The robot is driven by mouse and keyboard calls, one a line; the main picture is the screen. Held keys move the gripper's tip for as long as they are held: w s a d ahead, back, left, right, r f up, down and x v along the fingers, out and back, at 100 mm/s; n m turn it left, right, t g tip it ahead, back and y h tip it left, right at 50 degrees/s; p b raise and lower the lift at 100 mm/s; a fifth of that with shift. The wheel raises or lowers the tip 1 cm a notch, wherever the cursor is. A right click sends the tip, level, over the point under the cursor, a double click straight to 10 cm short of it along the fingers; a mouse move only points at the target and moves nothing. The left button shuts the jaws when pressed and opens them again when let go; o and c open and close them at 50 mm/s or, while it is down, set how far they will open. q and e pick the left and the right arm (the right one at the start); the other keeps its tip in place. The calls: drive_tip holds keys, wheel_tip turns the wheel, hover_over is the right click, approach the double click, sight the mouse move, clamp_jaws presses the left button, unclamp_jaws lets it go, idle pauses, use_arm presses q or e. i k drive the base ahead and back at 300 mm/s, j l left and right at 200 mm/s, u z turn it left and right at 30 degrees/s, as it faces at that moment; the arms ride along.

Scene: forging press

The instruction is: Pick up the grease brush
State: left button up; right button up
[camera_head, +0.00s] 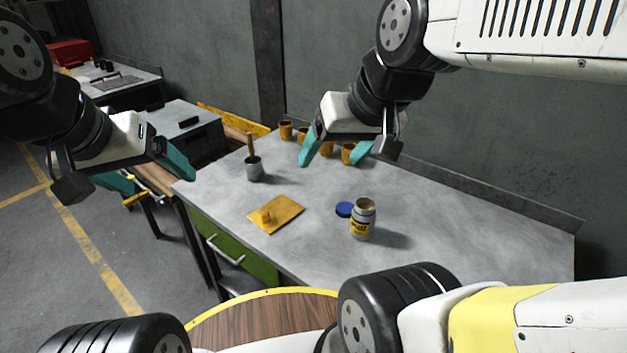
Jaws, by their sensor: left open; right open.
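A brush with a brown wooden handle (250,144) stands upright in a small grey cup (254,172) on the grey worktable (310,205), towards its left back side. Its lower end is hidden in the cup. My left gripper (148,172) is open and empty, left of the cup and apart from it, around the table's left edge. My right gripper (337,150) is open and empty, right of the cup, with teal fingers in front of some yellow cups.
Several yellow cups (286,130) stand along the back. A yellow mat (287,208) with a small orange block (266,217) lies in front of the grey cup. The table's right part is clear.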

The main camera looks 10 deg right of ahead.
sight(249, 136)
drive_tip(key=i+j+z, duration=0.1)
drive_tip(key=j, duration=0.25)
drive_tip(key=i+j+z, duration=0.1)
drive_tip(key=i+j, duration=0.2)
drive_tip(key=i+j+z, duration=0.15)
drive_tip(key=j, duration=0.25)
drive_tip(key=i+j+z, duration=0.1)
drive_tip(key=j, duration=0.3)
drive_tip(key=i+j+z, duration=0.1)
drive_tip(key=i+j, duration=0.15)
drive_tip(key=j, duration=0.15)
